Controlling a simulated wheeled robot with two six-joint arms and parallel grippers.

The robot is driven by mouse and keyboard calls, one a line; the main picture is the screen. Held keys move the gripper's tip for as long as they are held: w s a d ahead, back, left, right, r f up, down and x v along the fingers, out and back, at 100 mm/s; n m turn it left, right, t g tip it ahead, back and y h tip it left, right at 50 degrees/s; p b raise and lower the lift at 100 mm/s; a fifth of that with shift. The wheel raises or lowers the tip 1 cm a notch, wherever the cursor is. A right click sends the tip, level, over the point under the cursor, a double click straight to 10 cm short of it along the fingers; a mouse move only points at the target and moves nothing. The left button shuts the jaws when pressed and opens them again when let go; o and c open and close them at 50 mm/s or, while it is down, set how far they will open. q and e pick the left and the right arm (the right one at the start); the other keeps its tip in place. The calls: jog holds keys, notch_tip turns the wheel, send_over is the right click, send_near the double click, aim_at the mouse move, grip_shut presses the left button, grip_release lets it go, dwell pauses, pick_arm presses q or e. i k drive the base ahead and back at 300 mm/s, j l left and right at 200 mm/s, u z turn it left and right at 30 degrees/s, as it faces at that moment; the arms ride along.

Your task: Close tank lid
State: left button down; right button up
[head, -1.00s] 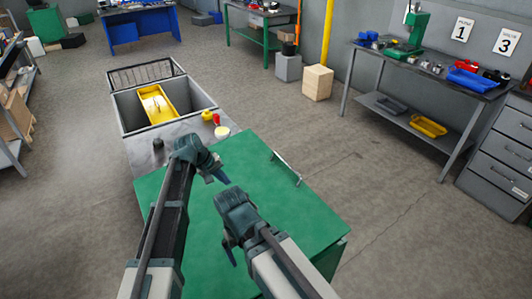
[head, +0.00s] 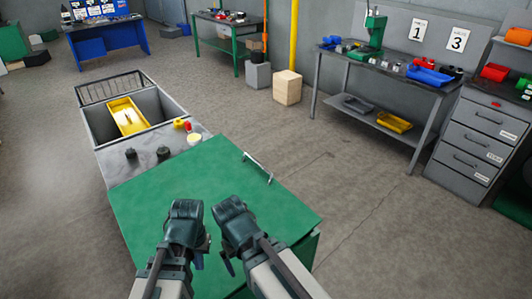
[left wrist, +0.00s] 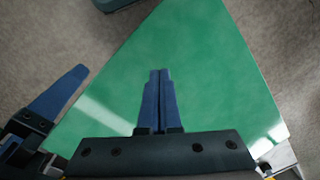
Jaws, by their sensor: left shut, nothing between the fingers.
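The tank lid is a flat green panel (head: 180,195) in front of me, with a metal bar handle (head: 257,167) near its far right edge. It lies flat, and its green surface fills much of the left wrist view (left wrist: 200,70). Beyond it is an open grey basin (head: 95,125). My left gripper (head: 199,260) is above the panel's near part; its blue fingers are together and empty in the left wrist view (left wrist: 158,100). My right gripper (head: 229,267) is close beside it, also over the panel. Its finger spacing is unclear. Neither gripper is at the handle.
A yellow tray (head: 126,116) sits in the basin, with a wire rack (head: 112,88) behind. Dark knobs (head: 163,153) and a red-topped container (head: 193,138) stand on the grey ledge. A workbench (head: 395,78) and drawers (head: 475,130) stand right. The floor between is clear.

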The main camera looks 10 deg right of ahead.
aim_at(214, 171)
jog(key=l+z, duration=0.2)
jog(key=l, duration=0.15)
jog(key=i+l+z, duration=0.4)
jog(key=l, duration=0.2)
jog(key=i+l+z, duration=0.25)
jog(key=k+j, duration=0.05)
jog(key=j, duration=0.05)
